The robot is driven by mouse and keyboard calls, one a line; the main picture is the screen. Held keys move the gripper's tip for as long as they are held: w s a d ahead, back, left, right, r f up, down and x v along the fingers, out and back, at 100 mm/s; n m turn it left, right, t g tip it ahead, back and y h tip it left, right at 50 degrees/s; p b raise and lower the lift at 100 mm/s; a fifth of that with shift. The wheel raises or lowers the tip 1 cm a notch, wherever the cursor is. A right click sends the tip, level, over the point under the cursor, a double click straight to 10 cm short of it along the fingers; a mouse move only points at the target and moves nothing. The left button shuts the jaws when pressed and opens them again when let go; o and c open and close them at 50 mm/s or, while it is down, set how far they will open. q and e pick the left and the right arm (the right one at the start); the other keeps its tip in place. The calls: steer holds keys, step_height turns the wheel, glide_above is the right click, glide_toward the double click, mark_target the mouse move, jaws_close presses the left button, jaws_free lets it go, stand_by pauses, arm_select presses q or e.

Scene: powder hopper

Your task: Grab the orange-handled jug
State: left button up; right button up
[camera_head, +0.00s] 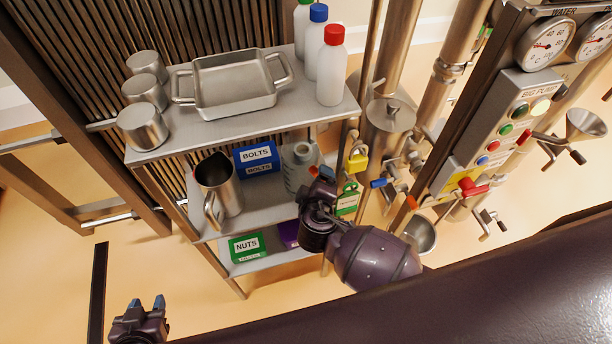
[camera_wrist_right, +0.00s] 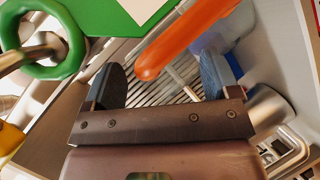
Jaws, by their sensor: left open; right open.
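The grey jug (camera_head: 299,172) stands on the middle shelf, at its right end. Its orange handle (camera_head: 313,171) shows only as a small patch beside my right gripper (camera_head: 322,176), which partly covers the jug. In the right wrist view the orange handle (camera_wrist_right: 190,35) reaches in between the two open fingers of my right gripper (camera_wrist_right: 165,82); I cannot tell whether it touches them. The jug's body is hard to make out there. My left gripper (camera_head: 145,304) is open and empty at the bottom left, over the floor and far from the jug.
A steel pitcher (camera_head: 218,188) and a blue BOLTS bin (camera_head: 257,158) share the middle shelf. A green NUTS bin (camera_head: 247,246) is below. The top shelf (camera_head: 215,133) holds a tray, canisters and bottles. A yellow padlock (camera_head: 357,161) and green tag (camera_head: 347,203) hang close right.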

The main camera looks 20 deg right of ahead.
steer(key=shift+c, duration=0.3)
steer(key=shift+s, duration=0.1)
steer(key=c, duration=1.2)
steer(key=shift+c, duration=1.1)
steer(key=shift+s+f, duration=0.1)
jaws_close()
